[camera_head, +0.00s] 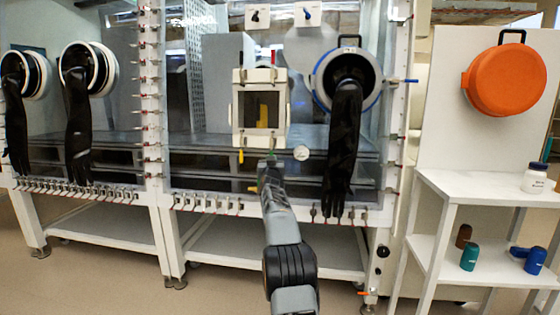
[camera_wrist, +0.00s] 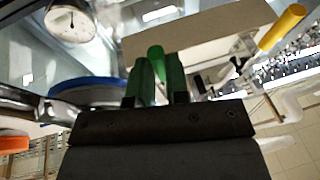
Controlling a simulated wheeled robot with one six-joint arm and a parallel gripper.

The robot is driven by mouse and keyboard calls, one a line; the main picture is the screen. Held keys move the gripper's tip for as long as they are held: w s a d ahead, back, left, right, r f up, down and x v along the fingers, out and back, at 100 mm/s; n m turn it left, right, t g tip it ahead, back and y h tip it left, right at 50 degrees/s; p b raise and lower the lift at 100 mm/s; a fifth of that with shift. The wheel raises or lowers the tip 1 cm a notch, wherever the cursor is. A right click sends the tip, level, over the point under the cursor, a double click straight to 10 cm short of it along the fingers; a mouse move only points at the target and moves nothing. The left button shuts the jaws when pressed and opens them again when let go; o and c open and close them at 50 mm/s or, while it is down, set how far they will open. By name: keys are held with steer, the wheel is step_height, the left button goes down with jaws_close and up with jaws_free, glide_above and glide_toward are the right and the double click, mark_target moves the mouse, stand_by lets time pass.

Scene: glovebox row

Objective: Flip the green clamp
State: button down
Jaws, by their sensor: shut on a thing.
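The green clamp shows in the wrist view as a bright green rounded handle end (camera_wrist: 156,52) between the dark green fingers of my gripper (camera_wrist: 160,72). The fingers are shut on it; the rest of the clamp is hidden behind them. In the head view my gripper (camera_head: 268,165) is at the lower edge of the small framed box (camera_head: 239,78) on the glovebox front, left of the round gauge. The clamp cannot be made out there behind my arm.
A round gauge (camera_head: 301,153) sits close right of my gripper. A yellow handle (camera_wrist: 282,27) is near it in the wrist view. A black glove (camera_head: 343,145) hangs from a blue-rimmed port. A white shelf (camera_head: 480,190) with bottles stands at the right. The floor ahead is clear.

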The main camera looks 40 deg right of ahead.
steer(key=shift+s+d, duration=0.1)
steer(key=c, duration=1.4)
jaws_free()
steer(key=o, duration=0.3)
steer(key=shift+f, duration=0.1)
steer(key=b+v, duration=0.2)
steer(key=v, duration=1.1)
steer(key=shift+s+a, duration=0.25)
steer(key=shift+a, duration=0.05)
